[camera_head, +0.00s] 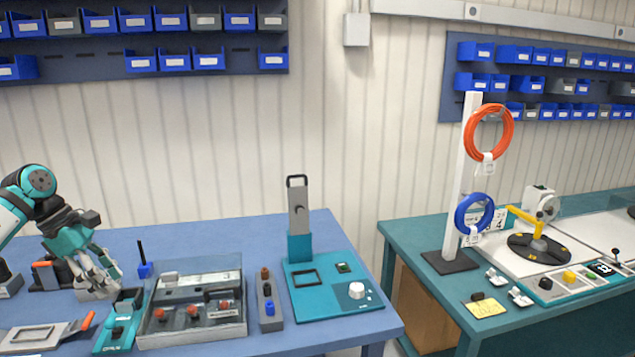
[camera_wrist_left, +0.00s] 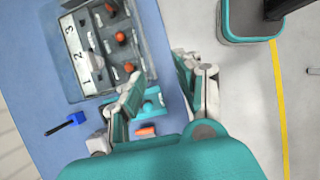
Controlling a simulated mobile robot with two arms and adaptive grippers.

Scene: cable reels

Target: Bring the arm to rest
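My left gripper (camera_head: 98,282) is over the left part of the blue table (camera_head: 225,240) in the head view, with its fingers pointing down. In the left wrist view its two fingers (camera_wrist_left: 157,70) stand apart with nothing between them. Behind the fingers in that view, a teal fixture (camera_wrist_left: 150,102) and an orange-handled tool (camera_wrist_left: 146,131) lie on the table. My right gripper is in neither view.
A clear-walled box with red knobs (camera_head: 195,314), a grey button box (camera_head: 267,300) and a teal station (camera_head: 331,285) stand right of the gripper. A green table (camera_head: 410,232) with cable reels is farther right. Blue bins (camera_head: 140,62) hang on the wall.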

